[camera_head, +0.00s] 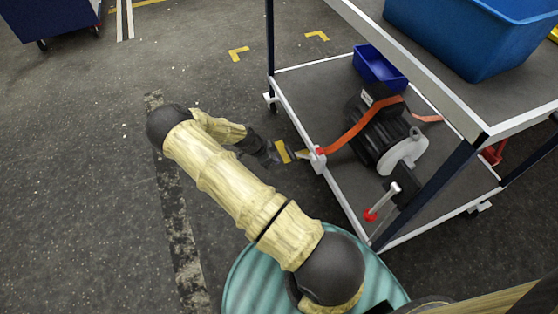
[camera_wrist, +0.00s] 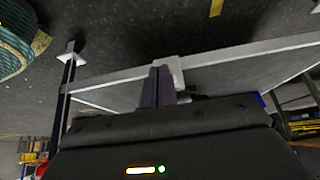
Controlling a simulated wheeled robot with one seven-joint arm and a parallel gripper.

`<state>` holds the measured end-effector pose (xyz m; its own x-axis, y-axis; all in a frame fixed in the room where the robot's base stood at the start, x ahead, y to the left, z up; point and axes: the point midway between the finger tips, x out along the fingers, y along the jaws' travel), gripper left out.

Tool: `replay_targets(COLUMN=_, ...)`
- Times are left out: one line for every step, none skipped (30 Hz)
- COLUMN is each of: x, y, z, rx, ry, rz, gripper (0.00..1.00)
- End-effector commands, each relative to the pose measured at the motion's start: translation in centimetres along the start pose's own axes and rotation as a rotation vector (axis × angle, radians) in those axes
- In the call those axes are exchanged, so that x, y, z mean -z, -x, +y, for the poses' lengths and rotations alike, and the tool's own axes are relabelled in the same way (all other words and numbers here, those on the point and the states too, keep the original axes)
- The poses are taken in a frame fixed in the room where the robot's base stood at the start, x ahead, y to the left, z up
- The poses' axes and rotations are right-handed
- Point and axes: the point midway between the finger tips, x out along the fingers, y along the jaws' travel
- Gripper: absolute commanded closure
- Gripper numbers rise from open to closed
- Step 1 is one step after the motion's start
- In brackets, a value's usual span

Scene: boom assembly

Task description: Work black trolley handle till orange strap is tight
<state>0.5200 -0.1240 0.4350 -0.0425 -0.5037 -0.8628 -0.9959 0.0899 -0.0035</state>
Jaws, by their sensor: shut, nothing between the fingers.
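The orange strap (camera_head: 357,128) runs over a black motor-like machine (camera_head: 378,132) on the trolley's lower shelf. In the wrist view the closed dark fingers (camera_wrist: 157,86) stand beside a pale block (camera_wrist: 176,73) on the white rim. I cannot clearly make out a black handle at the fitting. The strap's tightness cannot be told.
A grey lever with a red end (camera_head: 383,202) stands at the shelf's near corner. A small blue bin (camera_head: 379,66) sits behind the machine. The trolley's upper shelf (camera_head: 470,115) overhangs at right, carrying a large blue crate (camera_head: 475,35). Floor to the left is clear.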

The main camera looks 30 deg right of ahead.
Motion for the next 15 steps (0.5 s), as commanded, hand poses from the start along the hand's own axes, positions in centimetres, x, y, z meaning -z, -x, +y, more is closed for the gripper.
replay_targets(x=-0.1, y=1.3, z=0.0, rx=0.002, ry=0.002, rz=0.000, gripper=1.00)
replay_targets(x=-0.3, y=1.9, z=0.0, rx=0.002, ry=0.002, rz=0.001, gripper=1.00)
replay_targets(x=-0.4, y=2.7, z=-0.1, rx=0.003, ry=0.001, rz=0.001, gripper=1.00)
replay_targets(x=-0.6, y=3.2, z=-0.1, rx=0.003, ry=0.001, rz=0.001, gripper=1.00)
replay_targets(x=-0.7, y=3.8, z=-0.1, rx=0.003, ry=0.001, rz=0.000, gripper=1.00)
replay_targets(x=-0.8, y=4.3, z=-0.1, rx=0.002, ry=0.001, rz=0.000, gripper=1.00)
replay_targets(x=-0.9, y=4.7, z=-0.1, rx=0.003, ry=0.001, rz=0.000, gripper=1.00)
replay_targets(x=-1.0, y=5.1, z=-0.1, rx=0.003, ry=0.001, rz=0.001, gripper=1.00)
replay_targets(x=-1.1, y=5.4, z=-0.1, rx=0.002, ry=0.000, rz=0.001, gripper=1.00)
replay_targets(x=-1.1, y=5.6, z=0.0, rx=0.001, ry=0.000, rz=0.001, gripper=1.00)
replay_targets(x=-1.2, y=5.8, z=0.0, rx=0.001, ry=-0.001, rz=0.001, gripper=1.00)
replay_targets(x=-1.2, y=5.9, z=0.0, rx=0.001, ry=-0.001, rz=0.001, gripper=1.00)
replay_targets(x=-1.3, y=6.0, z=0.0, rx=0.001, ry=-0.001, rz=0.001, gripper=1.00)
replay_targets(x=-1.3, y=6.0, z=0.0, rx=0.001, ry=-0.001, rz=0.001, gripper=1.00)
replay_targets(x=-1.3, y=6.0, z=0.0, rx=0.001, ry=-0.001, rz=0.001, gripper=1.00)
